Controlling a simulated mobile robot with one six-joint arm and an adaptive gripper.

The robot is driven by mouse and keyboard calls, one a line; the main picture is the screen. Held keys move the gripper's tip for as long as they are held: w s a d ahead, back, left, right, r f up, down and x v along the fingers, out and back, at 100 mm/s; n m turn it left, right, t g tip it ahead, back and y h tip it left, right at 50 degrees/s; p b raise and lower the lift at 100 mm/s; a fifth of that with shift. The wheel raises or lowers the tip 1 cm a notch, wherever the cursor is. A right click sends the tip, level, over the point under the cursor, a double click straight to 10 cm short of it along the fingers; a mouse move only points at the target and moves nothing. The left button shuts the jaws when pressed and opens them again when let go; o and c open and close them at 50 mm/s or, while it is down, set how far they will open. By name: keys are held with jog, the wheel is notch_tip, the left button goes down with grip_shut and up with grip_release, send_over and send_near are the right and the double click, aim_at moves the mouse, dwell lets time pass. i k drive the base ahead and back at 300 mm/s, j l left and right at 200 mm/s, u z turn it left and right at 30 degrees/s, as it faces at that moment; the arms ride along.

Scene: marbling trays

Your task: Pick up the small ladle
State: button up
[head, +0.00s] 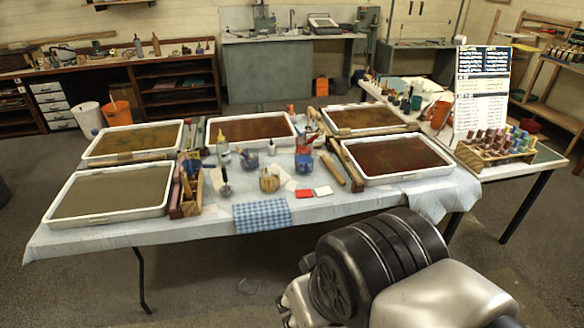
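What looks like the small ladle (226,189) lies on the table's pale cloth near the front middle. It shows as a small dark round end with a thin handle pointing away from me. It is too small in the picture to be sure of its shape. My arm fills the lower right, in front of the table and apart from the ladle. I cannot make out any gripper fingers.
Several white marbling trays (108,216) stand on the cloth-covered table (150,232). A blue checked cloth (262,215) hangs over the front edge.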

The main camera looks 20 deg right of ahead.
aim_at(224, 180)
jog(key=i+z, duration=0.2)
jog(key=i, duration=0.3)
jog(key=i+z, duration=0.2)
jog(key=i, duration=0.25)
jog(key=i+j+z, duration=0.25)
jog(key=i, duration=0.2)
jog(key=i+j+z, duration=0.2)
jog(key=i, duration=0.3)
